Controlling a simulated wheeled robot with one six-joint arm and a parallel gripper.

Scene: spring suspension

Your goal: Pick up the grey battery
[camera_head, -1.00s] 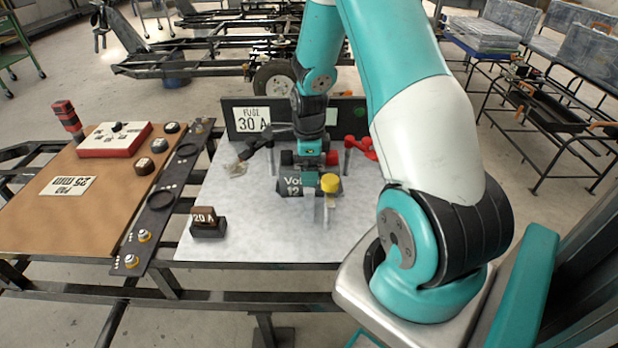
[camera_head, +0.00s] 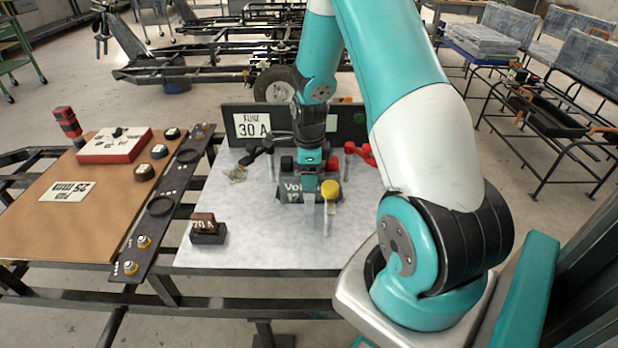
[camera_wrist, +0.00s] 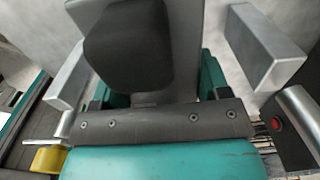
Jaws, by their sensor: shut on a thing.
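The grey battery (camera_head: 290,191) is a dark grey block with white "Volt 12" lettering, at the middle of the pale board. My gripper (camera_head: 309,194) comes down over it from above and is shut on it. The gripper's light grey finger and teal body hide part of the battery's front and lettering. In the wrist view, two light grey finger plates stand wide apart at left and right. A grey slab with a dark rounded block lies between them. I cannot tell whether the battery is clear of the board.
A yellow-capped post (camera_head: 329,195) stands just right of the battery. Red clamps (camera_head: 360,152) and a "FUSE 30 A" plate (camera_head: 252,125) are behind. A small "20 A" block (camera_head: 206,230) sits front left. Bare board (camera_head: 262,235) lies between.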

